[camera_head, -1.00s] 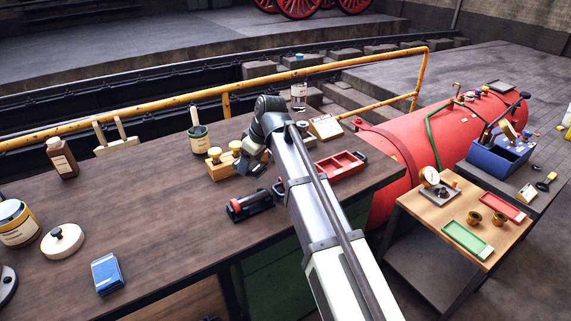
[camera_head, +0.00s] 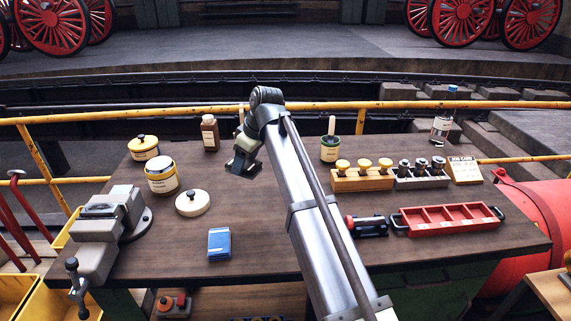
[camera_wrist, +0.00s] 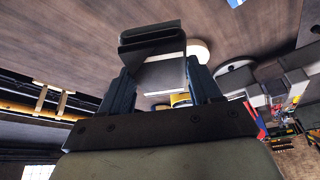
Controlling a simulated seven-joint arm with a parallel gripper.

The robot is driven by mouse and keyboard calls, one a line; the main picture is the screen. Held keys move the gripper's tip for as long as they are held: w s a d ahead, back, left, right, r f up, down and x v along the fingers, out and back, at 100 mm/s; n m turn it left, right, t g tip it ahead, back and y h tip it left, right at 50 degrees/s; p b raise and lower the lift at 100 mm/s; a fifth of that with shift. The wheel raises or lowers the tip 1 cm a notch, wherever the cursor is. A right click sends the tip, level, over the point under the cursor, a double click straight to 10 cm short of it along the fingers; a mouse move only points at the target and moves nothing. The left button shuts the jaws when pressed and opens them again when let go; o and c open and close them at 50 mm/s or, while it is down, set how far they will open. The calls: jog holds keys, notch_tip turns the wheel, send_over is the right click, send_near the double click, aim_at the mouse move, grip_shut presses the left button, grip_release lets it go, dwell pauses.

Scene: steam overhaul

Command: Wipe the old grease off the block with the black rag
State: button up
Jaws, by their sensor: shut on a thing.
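My gripper (camera_head: 246,155) is above the middle of the bench, shut on a dark folded thing that looks like the black rag (camera_head: 242,166). In the wrist view the dark thing (camera_wrist: 151,38) sticks out beyond the two fingertips (camera_wrist: 160,75). A bench vise (camera_head: 108,228) stands at the left end of the bench. A grey-green piece (camera_head: 101,210) shows at its jaws; I cannot tell whether this is the block, nor see grease on it. My gripper is well to the right of the vise, apart from it.
An open tin (camera_head: 162,181), its white lid (camera_head: 193,204) and a brown bottle (camera_head: 210,135) lie between vise and gripper. A blue pack (camera_head: 219,243) is near the front. A wooden stand (camera_head: 362,180) and red tray (camera_head: 449,219) are right. Yellow railing (camera_head: 330,106) runs behind.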

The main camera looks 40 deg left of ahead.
jog(key=s+a+r+n+g, duration=0.15)
jog(key=s+a, duration=0.45)
jog(key=s, duration=0.6)
jog(key=s+a+r+n+h, duration=0.1)
jog(key=s+a+r+n, duration=0.3)
jog(key=s, duration=0.7)
jog(key=s+a+r+n+g, duration=0.1)
jog(key=s+a, duration=0.6)
jog(key=s, duration=0.5)
jog(key=shift+t, duration=0.25)
jog(key=shift+f, duration=2.75)
jog(key=shift+f, duration=0.6)
jog(key=shift+s+a+r, duration=0.1)
jog(key=shift+s+a, duration=0.4)
jog(key=shift+a, duration=0.05)
jog(key=shift+w+d, duration=1.1)
jog(key=shift+d, duration=0.05)
jog(key=shift+s+a, duration=0.1)
